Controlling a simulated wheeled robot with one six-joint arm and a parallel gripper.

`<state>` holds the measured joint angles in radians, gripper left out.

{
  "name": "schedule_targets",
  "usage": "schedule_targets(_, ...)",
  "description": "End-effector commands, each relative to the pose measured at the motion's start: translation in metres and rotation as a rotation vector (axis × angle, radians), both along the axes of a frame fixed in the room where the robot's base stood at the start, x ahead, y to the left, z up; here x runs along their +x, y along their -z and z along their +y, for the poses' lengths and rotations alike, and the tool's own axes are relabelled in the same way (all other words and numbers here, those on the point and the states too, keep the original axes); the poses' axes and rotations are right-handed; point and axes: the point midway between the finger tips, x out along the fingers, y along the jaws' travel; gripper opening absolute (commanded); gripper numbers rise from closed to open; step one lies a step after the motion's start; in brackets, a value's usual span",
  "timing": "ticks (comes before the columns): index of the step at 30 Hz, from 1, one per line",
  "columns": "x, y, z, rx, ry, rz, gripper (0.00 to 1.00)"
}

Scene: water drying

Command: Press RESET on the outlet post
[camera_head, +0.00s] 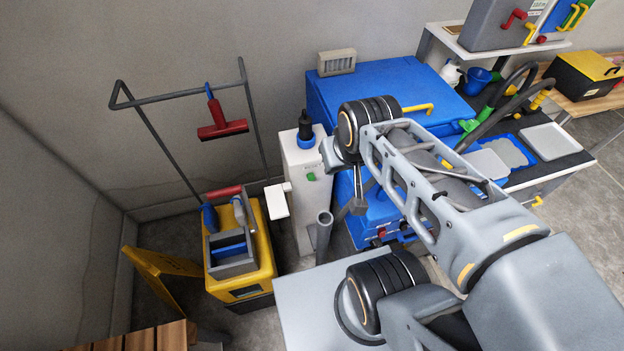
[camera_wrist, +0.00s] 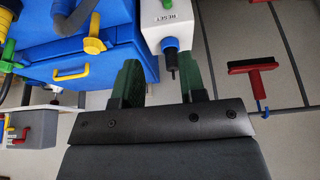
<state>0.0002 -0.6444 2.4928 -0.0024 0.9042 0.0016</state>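The white outlet post (camera_head: 302,215) stands against the back wall, left of the blue machine. Its green button (camera_head: 311,177) faces front, below small lettering, and a black plug-like piece (camera_head: 305,125) in a blue ring stands on top. In the wrist view, the post (camera_wrist: 165,28) appears upside down with a RESET label, and the green button (camera_wrist: 167,4) is at the top edge. My gripper (camera_wrist: 160,82) is open and empty, its two dark green fingers apart. The black piece (camera_wrist: 170,60) appears between them but farther off. My fingertips are not clearly visible in the head view.
A white box-like part (camera_head: 277,201) juts left of the post. A grey upright tube (camera_head: 324,236) stands before it. A yellow cart (camera_head: 261,255) with a caddy is left; the blue machine (camera_head: 375,85) is right. A red squeegee (camera_head: 222,130) hangs on the left.

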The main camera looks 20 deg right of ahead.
Motion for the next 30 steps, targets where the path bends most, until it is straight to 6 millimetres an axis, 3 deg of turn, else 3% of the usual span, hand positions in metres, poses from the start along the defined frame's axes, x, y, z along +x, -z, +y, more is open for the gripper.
schedule_targets(12, 0.0, 0.0, 0.0, 0.0, 0.0, 0.0, 0.0)
schedule_targets(30, 0.0, 0.0, 0.0, 0.0, 0.0, 0.0, 0.0)
